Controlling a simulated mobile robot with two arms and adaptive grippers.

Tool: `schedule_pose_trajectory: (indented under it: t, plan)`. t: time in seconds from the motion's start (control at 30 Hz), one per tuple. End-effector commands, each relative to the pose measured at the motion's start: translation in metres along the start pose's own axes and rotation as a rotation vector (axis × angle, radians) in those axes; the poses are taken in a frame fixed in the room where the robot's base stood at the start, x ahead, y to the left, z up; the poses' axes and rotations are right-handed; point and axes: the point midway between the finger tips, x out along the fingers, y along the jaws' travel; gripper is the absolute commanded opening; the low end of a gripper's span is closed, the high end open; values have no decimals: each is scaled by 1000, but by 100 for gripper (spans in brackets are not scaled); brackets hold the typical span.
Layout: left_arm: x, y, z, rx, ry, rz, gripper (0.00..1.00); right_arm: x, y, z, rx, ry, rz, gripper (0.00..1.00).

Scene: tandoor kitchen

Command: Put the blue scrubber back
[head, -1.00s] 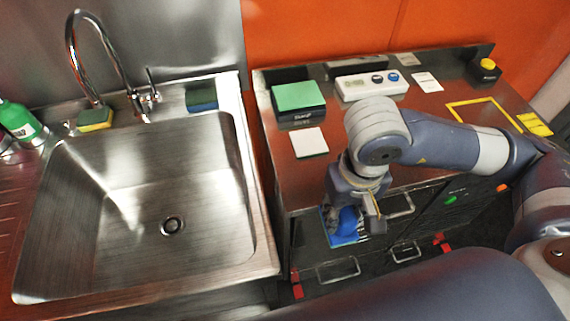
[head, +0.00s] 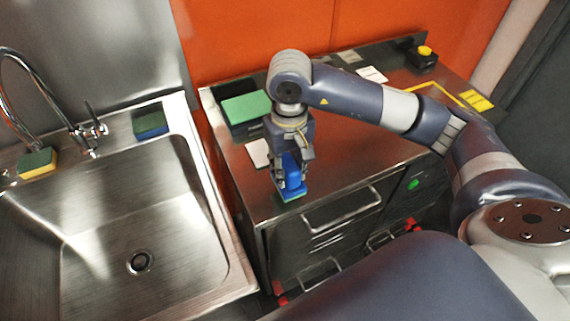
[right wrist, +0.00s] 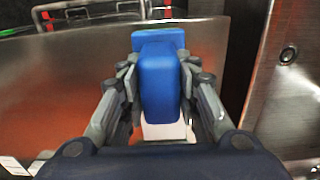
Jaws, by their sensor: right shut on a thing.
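My right gripper (head: 291,165) is shut on the blue scrubber (head: 292,181), which hangs below its fingers near the counter's front left edge. A thin green-blue pad shows at the scrubber's bottom. I cannot tell whether it touches the counter. In the right wrist view the scrubber's blue body (right wrist: 160,85) sits between both fingers. A white card (head: 258,153) lies on the counter just behind the gripper; part of it is hidden. My left gripper is not in view.
A black holder with a green pad (head: 246,107) stands behind the gripper. A blue-green sponge (head: 150,125) and a yellow-green sponge (head: 37,163) lie on the rim of the steel sink (head: 120,215). A yellow button box (head: 422,56) is at the back right. The counter's middle (head: 350,140) is clear.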

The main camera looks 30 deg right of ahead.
Motion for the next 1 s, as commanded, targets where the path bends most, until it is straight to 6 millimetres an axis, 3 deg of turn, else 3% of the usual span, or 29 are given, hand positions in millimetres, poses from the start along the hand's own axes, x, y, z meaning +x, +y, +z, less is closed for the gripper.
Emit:
schedule_pose_trajectory:
  t: [0.2,0.53,0.93,0.97,1.0]
  plan:
    - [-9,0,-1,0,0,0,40,2,2,-23,-1,0,-1,4]
    - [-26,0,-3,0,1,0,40,34,3,-23,-1,-2,0,4]
    - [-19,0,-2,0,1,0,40,42,3,-24,-2,1,0,4]
    - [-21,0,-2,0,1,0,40,40,3,-24,-1,1,0,36]
    - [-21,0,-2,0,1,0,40,40,3,-24,-1,1,0,45]
